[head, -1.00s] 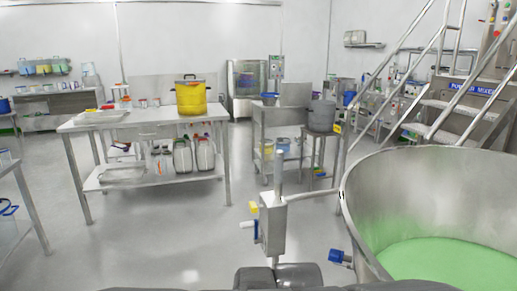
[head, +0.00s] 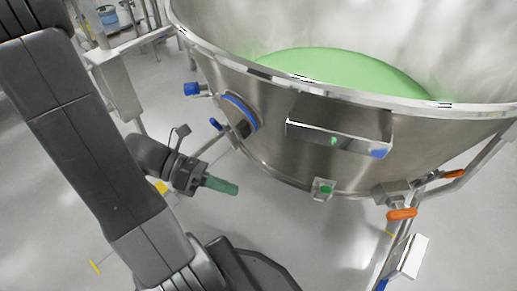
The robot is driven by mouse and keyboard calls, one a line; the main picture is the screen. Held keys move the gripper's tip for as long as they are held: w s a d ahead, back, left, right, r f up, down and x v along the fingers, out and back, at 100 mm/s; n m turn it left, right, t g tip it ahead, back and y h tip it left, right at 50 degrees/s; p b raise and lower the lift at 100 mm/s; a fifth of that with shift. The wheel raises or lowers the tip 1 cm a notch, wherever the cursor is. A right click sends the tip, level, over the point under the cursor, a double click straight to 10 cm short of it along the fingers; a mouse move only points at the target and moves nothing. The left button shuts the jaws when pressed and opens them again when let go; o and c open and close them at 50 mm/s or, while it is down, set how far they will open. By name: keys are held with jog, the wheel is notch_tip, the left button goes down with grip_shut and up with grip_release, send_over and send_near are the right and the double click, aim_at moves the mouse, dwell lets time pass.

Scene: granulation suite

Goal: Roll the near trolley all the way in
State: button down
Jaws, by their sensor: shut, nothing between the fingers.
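A large round steel bowl (head: 300,130) holding pale green material (head: 345,70) fills the upper right of the head view. It sits on a steel frame with legs, seemingly the near trolley; its wheels cannot be made out. A steel bracket or handle (head: 335,143) with a blue end is on the bowl's front wall. Orange-handled parts (head: 401,214) show at the lower right. My gripper (head: 222,186), with green fingertips, is shut and empty, left of and below the bowl wall, apparently not touching it.
A steel post with a box (head: 115,85) stands left of the bowl, behind my arm. A blue-ended fitting (head: 192,89) juts from the bowl's left side. Open grey floor (head: 300,240) shows below the bowl. Yellow floor marks (head: 95,267) lie at lower left.

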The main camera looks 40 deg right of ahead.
jog(key=w+d+f+n+h+b, duration=0.2)
jog(key=w+f+n+h+b, duration=0.3)
jog(key=n, duration=0.4)
jog(key=n+h+b, duration=0.2)
jog(key=h, duration=0.1)
send_near(286, 150)
jog(key=s+d, duration=0.1)
jog(key=s, duration=0.3)
jog(key=shift+w+d+r+b, duration=0.1)
jog(key=shift+d+r+b, duration=0.1)
jog(key=shift+d, duration=0.4)
jog(key=shift+w+d+r+b, duration=0.15)
jog(key=shift+d+r, duration=0.1)
jog(key=shift+d, duration=0.35)
jog(key=shift+w+d+r+b, duration=0.1)
jog(key=shift+d+r+b, duration=0.1)
jog(key=shift+d, duration=0.55)
jog(key=shift+w+d+r, duration=0.1)
jog(key=shift+d+r, duration=0.05)
